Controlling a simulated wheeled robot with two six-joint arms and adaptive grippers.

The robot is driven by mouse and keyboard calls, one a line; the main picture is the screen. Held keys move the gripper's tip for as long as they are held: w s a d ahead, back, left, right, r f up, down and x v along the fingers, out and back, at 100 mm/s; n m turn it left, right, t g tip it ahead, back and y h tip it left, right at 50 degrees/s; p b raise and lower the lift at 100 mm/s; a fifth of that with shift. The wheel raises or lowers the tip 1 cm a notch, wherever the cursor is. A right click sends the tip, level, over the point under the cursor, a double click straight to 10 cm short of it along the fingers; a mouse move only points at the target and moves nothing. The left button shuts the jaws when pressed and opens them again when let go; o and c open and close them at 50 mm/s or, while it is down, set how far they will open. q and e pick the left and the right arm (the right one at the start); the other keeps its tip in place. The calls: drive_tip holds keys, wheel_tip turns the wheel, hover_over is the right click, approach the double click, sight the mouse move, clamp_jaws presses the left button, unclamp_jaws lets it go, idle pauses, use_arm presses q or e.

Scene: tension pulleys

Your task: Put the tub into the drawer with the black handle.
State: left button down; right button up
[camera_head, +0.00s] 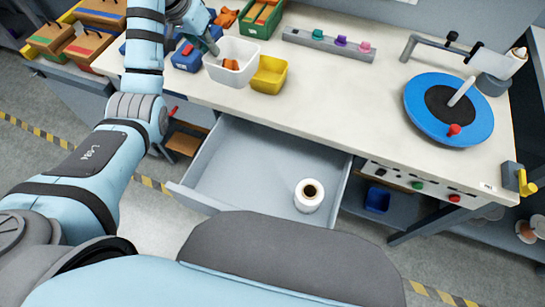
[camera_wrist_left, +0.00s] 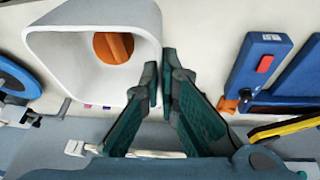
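The white tub (camera_head: 231,62) stands on the bench top near its back left, with an orange piece (camera_head: 231,64) inside. My left gripper (camera_head: 215,47) is at the tub's left rim. In the left wrist view, the fingertips of the left gripper (camera_wrist_left: 160,78) are close together with the wall of the white tub (camera_wrist_left: 75,85) between them. A grey drawer (camera_head: 190,196) under the bench is pulled open. A white roll (camera_head: 309,195) stands inside it. No black handle shows on the drawer from here. My right gripper is not in view.
A blue turntable (camera_head: 449,110) and a rail with coloured knobs (camera_head: 329,42) are farther right. The drawer's left part is clear.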

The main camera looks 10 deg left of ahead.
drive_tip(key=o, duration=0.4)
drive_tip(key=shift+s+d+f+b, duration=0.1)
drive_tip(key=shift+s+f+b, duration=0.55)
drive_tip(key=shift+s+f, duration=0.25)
use_arm(q)
drive_tip(key=s+d+f+m+h+b, duration=0.1)
drive_tip(key=s+d+f+m+b, duration=0.15)
drive_tip(key=s+f, duration=1.05)
drive_tip(key=shift+m+g, duration=0.3)
drive_tip(key=shift+m, duration=0.25)
drive_tip(key=f+b, duration=0.1)
drive_tip(key=f, duration=0.5)
drive_tip(key=f+b, duration=0.1)
drive_tip(key=f, duration=0.6)
drive_tip(key=f+b, duration=0.2)
drive_tip(key=f, duration=0.5)
drive_tip(key=shift+w+d+f, duration=0.1)
drive_tip(key=shift+w+f, duration=0.05)
drive_tip(key=shift+w, duration=0.2)
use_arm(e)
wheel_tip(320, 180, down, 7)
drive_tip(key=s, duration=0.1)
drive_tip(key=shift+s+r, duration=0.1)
use_arm(q)
drive_tip(key=c, duration=1.8)
unclamp_jaws()
